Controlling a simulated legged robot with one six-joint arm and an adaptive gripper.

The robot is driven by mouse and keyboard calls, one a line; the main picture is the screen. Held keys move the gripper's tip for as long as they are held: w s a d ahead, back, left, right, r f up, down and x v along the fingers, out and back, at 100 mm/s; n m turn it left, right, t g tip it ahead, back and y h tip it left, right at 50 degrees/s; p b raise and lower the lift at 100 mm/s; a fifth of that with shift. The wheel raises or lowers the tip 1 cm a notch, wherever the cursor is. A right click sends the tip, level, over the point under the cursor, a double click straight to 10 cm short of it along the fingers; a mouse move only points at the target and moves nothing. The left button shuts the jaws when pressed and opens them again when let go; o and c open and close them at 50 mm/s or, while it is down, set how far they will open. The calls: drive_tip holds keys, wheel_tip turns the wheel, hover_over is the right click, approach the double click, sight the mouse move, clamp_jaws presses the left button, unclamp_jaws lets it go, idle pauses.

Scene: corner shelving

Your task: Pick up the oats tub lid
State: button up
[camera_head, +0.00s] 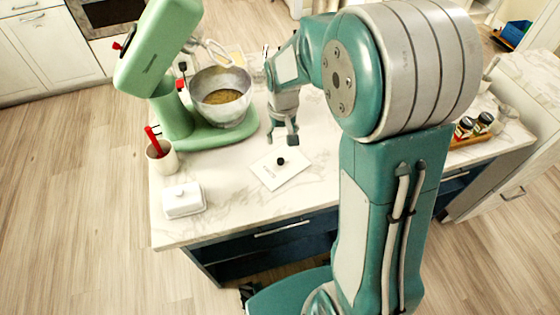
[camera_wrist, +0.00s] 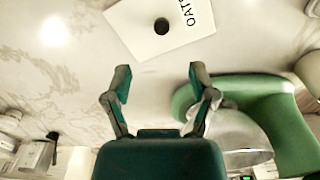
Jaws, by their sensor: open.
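The oats tub lid (camera_head: 291,173) is a white square plate with a small black knob (camera_head: 280,161) in its middle. It appears to lie flat on the marble counter. In the wrist view the lid (camera_wrist: 140,30) is at the top, partly cut off by the frame, with dark lettering starting "OAT" beside its knob (camera_wrist: 161,25). My gripper (camera_head: 282,139) points down just behind the lid, apart from it. In the wrist view my gripper (camera_wrist: 159,72) has its two fingers spread with nothing between them, and the lid lies beyond their tips.
A green stand mixer (camera_head: 178,115) with a metal bowl (camera_head: 235,110) stands left of my gripper. A cup (camera_head: 162,158) with a red-handled utensil and a white butter dish (camera_head: 184,201) are near the counter's left edge. Small jars (camera_head: 475,124) stand right of my arm. Counter around the lid is clear.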

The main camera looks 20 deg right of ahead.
sight(280, 160)
drive_tip(key=f, duration=1.1)
drive_tip(key=shift+w+a+f, duration=0.15)
drive_tip(key=shift+w+f, duration=0.2)
clamp_jaws()
